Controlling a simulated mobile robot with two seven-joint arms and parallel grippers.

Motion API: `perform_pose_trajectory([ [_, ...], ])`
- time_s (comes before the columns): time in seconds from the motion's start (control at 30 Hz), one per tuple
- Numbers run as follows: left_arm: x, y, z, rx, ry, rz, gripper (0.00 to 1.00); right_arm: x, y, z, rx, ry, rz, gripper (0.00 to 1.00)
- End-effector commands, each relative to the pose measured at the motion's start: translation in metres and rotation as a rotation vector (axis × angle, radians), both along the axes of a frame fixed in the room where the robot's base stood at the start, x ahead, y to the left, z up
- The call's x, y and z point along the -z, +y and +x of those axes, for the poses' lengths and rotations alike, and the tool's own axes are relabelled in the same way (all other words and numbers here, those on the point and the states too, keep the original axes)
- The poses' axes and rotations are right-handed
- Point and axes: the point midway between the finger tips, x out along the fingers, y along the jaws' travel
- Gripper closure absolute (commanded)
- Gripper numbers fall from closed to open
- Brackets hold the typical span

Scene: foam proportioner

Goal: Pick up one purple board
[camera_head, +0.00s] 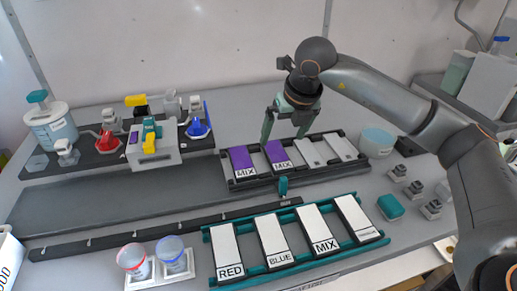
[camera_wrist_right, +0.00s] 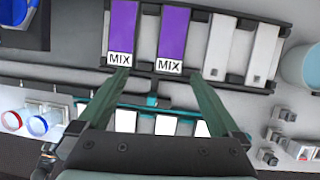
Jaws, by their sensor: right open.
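Two purple boards with white MIX labels lie side by side in the back dark rack (camera_head: 228,184). The left purple board (camera_head: 240,157) also shows in the wrist view (camera_wrist_right: 122,30). The right purple board (camera_head: 276,152) shows in the wrist view (camera_wrist_right: 173,32) too. My right gripper (camera_head: 284,137) hangs above the back of this rack, pointing down. Its green fingers are spread with nothing between them. In the wrist view its fingertips (camera_wrist_right: 160,74) appear on either side of the right board's label end, apart from it. My left gripper is not in view.
Grey-white boards (camera_head: 309,152) fill the rack's right slots. A teal front rack (camera_head: 295,262) holds white boards labelled RED, BLUE and MIX, and another. Clear cups (camera_head: 132,258) stand at front left; a round tub (camera_head: 377,142) stands right of the back rack. A valve machine (camera_head: 152,143) stands left.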

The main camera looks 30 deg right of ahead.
Motion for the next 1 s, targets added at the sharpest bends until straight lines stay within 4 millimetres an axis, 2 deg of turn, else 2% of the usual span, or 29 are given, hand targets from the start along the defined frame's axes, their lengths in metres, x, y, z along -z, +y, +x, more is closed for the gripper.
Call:
perform_pose_trajectory([
  [0.03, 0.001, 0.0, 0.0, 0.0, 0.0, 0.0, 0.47, -0.006, -0.011, 0.0, 0.029, -0.01, -0.029, 0.0],
  [0.17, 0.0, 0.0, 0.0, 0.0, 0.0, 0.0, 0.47, -0.01, -0.023, 0.001, 0.065, -0.017, -0.062, 0.0],
  [0.5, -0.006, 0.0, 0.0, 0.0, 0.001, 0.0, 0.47, 0.041, -0.028, 0.022, 0.065, -0.015, -0.063, 0.0],
  [0.77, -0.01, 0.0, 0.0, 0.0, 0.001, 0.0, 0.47, 0.061, -0.028, 0.03, 0.063, -0.016, -0.062, 0.0],
  [1.0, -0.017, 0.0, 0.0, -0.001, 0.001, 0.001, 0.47, 0.094, -0.029, 0.043, 0.064, -0.016, -0.06, 0.0],
])
